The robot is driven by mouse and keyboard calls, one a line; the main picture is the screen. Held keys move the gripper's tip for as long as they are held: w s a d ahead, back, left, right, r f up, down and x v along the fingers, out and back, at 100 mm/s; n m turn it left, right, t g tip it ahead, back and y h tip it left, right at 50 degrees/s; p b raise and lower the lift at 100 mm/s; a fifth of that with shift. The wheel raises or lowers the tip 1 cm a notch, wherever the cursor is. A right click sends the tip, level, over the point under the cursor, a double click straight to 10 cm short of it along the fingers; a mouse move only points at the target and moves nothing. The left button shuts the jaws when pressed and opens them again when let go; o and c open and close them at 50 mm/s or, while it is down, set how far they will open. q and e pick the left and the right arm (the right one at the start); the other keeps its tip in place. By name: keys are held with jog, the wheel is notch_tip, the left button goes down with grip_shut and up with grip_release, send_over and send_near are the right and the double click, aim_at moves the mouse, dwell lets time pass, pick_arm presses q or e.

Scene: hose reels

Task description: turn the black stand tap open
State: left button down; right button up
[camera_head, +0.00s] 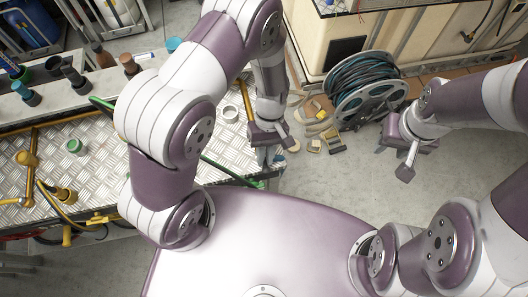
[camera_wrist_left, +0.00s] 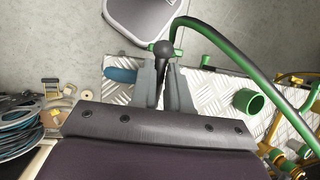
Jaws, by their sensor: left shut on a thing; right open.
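In the left wrist view, the black stand tap shows as a black rounded knob (camera_wrist_left: 163,47) on a thin dark stem, at the edge of the tread-plate bench (camera_wrist_left: 212,88). A green and dark hose arcs away beside it. My left gripper (camera_wrist_left: 163,72) is shut on the dark part of the tap, with one grey finger on each side. In the head view my left gripper (camera_head: 270,152) is at the bench's right end, and the tap is mostly hidden there. My right gripper (camera_head: 408,160) is open and empty above the floor, well right of the bench.
A hose reel (camera_head: 367,88) stands on the floor between the grippers, with small loose fittings (camera_head: 320,130) beside it. Floor below the right gripper is clear.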

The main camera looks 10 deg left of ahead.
pick_arm(q)
jog(key=c, duration=1.1)
grip_release()
jog(key=shift+s+f, duration=0.1)
jog(key=shift+s, duration=0.2)
jog(key=shift+d, duration=0.2)
jog(key=shift+w+r, duration=0.2)
jog(key=shift+r, duration=0.1)
jog(key=p+v, duration=0.1)
jog(key=v, duration=1.1)
jog(key=shift+s+r, duration=0.1)
